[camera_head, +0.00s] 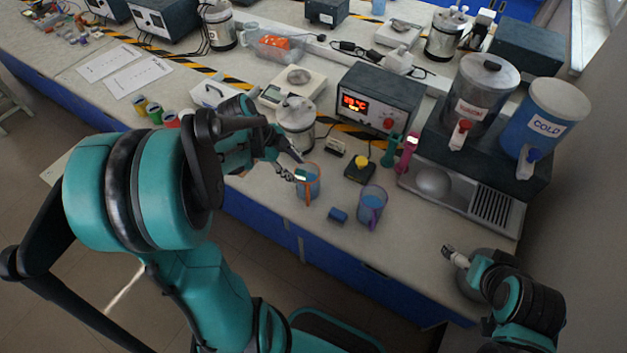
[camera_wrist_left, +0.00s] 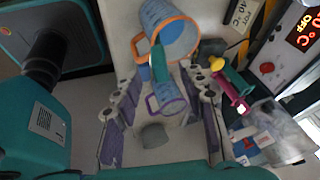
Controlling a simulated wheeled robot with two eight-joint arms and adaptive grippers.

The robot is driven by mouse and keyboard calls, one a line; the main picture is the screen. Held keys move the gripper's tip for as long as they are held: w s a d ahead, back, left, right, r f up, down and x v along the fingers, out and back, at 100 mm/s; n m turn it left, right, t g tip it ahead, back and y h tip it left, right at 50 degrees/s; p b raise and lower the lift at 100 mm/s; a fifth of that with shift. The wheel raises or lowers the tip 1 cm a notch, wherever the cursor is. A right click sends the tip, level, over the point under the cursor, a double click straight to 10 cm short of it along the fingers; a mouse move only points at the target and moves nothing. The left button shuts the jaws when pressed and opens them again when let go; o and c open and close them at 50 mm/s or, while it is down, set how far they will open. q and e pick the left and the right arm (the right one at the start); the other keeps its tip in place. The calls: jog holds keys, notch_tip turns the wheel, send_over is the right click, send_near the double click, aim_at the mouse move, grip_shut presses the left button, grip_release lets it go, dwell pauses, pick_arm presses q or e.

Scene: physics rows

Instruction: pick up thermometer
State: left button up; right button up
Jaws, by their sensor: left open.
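A slim green stick with a pale end, which looks like the thermometer (camera_head: 301,175), shows at the blue cup with the orange handle (camera_head: 313,190). In the left wrist view the green stick (camera_wrist_left: 158,62) overlaps the rim of the orange-edged cup (camera_wrist_left: 165,30); its lower part is hard to make out. My left gripper (camera_head: 290,167) is at the left side of that cup, open and empty. In the left wrist view its fingers (camera_wrist_left: 160,100) stand apart on either side of the purple-handled cup. My right gripper (camera_head: 450,253) is at the lower right; its finger gap is too small to judge.
A purple-handled cup (camera_head: 372,207) and a small blue block (camera_head: 338,215) stand to the right. Green (camera_head: 390,152) and pink (camera_head: 407,152) handled items are by the display box (camera_head: 371,100). A metal pot (camera_head: 295,128) stands behind my left gripper. The bench front is mostly clear.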

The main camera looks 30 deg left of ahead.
aim_at(302, 176)
pick_arm(q)
jog(key=shift+w+d+f+b, duration=0.15)
jog(key=shift+f+b, duration=0.15)
jog(key=shift+f, duration=0.55)
jog(key=b+x, duration=0.1)
jog(key=x, duration=0.3)
jog(key=shift+w+f+b, duration=0.15)
jog(key=shift+f+b, duration=0.05)
jog(key=shift+b, duration=0.2)
jog(key=shift+r, duration=0.1)
grip_shut()
